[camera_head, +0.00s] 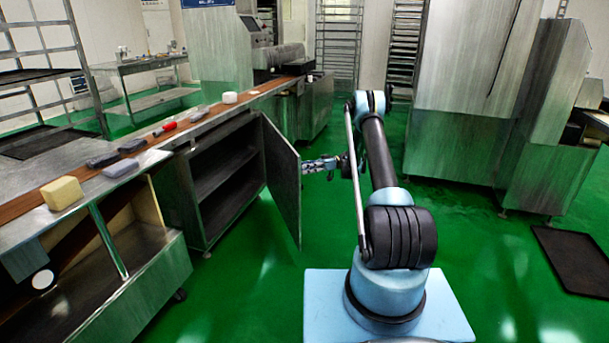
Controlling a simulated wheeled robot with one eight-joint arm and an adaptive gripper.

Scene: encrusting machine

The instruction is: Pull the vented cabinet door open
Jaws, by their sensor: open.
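The cabinet door (282,181) is a dark grey metal panel, swung out wide from the cabinet (222,178) under the long counter. Its hinged side is at the cabinet's right edge, and the dark shelves inside show. I cannot make out vents on the face that shows. My gripper (308,167) is open and small in the view, just right of the door at about mid-height. Its tips point left towards the door. I cannot tell whether they touch it.
Large steel cabinets (462,90) stand at the right. A dark mat (575,262) lies on the green floor, which is otherwise clear around my base.

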